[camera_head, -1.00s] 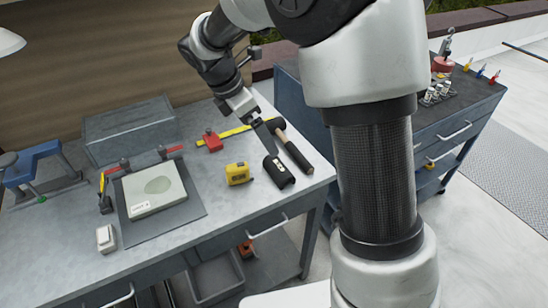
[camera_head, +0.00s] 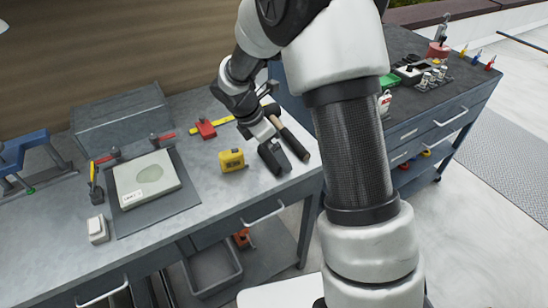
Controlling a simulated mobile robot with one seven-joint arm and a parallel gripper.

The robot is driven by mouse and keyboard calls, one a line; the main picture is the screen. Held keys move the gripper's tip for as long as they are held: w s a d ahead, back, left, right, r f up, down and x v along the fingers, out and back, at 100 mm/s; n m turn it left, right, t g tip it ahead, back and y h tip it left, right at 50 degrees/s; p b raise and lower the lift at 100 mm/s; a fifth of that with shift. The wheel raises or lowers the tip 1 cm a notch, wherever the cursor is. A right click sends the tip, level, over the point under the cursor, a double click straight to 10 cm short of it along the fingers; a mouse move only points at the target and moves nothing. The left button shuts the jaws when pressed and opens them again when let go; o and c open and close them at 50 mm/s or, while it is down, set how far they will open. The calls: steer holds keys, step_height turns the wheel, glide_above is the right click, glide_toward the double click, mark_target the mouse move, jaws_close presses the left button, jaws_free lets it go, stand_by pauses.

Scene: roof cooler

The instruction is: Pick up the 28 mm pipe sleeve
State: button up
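A short black cylinder, which looks like the pipe sleeve (camera_head: 270,160), lies on the grey workbench (camera_head: 215,203) near its right front edge. My gripper (camera_head: 277,146) points down right at it, and its fingers overlap the cylinder in this view. The white label on the cylinder is now mostly hidden by my gripper. Both are dark and small here, so I cannot tell whether the fingers touch the cylinder or how far apart they are.
A hammer (camera_head: 294,143) lies close on the right of my gripper. A yellow tape measure (camera_head: 232,160) sits left of the cylinder. Further left is a pale slab (camera_head: 146,179) on a dark mat. A tool cart (camera_head: 440,108) stands at the right.

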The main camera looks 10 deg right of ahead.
steer(key=shift+x, duration=0.9)
steer(key=shift+r, duration=0.1)
steer(key=c, duration=1)
